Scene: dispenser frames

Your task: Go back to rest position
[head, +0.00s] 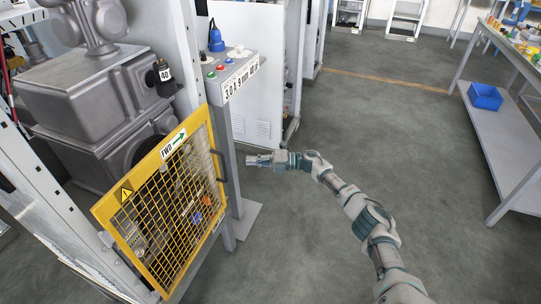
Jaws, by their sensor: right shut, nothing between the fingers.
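My right arm reaches in from the bottom right of the head view. Its gripper (259,161) points left and is shut and empty. It is just right of the yellow mesh guard (164,197), near the grey post (231,150) beneath the control box. In the picture a small gap shows between the fingertips and the guard's dark handle (218,166). My left gripper is not in view.
A grey machine (85,100) stands behind the guard. The control box (238,76) carries coloured buttons. A workbench (500,120) at the right holds a blue bin (486,97) on its lower shelf. The grey floor (330,240) around my right arm is clear.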

